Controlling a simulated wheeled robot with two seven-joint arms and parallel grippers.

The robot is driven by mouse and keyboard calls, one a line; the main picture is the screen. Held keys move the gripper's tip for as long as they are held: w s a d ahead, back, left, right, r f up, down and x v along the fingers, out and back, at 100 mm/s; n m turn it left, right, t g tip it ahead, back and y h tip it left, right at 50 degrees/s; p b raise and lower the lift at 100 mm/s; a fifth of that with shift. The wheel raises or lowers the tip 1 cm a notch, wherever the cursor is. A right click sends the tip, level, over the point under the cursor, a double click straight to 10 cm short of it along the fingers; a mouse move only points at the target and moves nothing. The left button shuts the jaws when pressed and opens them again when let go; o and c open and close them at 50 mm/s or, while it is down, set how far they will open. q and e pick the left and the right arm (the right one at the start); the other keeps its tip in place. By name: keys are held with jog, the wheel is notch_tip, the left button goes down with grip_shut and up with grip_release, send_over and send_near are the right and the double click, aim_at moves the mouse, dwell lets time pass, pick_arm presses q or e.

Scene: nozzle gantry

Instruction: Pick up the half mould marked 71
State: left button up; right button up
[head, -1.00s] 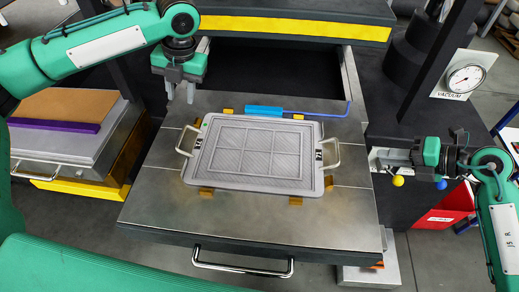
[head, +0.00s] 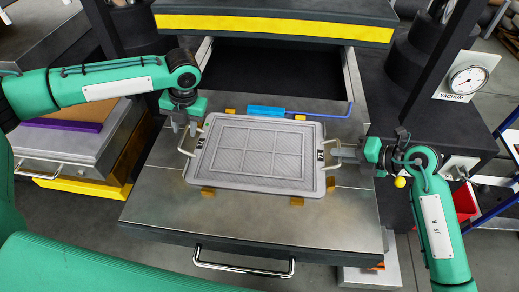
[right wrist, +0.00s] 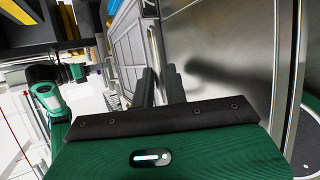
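The grey half mould (head: 257,152) lies flat on the metal drawer top, with a ribbed, framed face and a pale handle at each short end. A small plate on its right rim appears to read 71; the left plate is harder to read. My left gripper (head: 184,128) is open, fingers down, just beside the left handle (head: 186,142). My right gripper (head: 344,154) is at the right handle (head: 331,156).
A blue tool (head: 268,112) with a bent rod lies behind the mould on the drawer top (head: 240,215). Small orange blocks (head: 297,201) sit along the mould's edges. A press frame with a yellow bar (head: 270,28) overhangs the back. Bare metal lies in front.

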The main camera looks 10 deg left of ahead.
pick_arm(q)
jog(key=shift+s+a+f, duration=0.1)
jog(key=shift+a+f, duration=0.05)
jog(key=shift+f, duration=0.4)
grip_shut()
jog(key=shift+r, duration=0.15)
dwell(1.1)
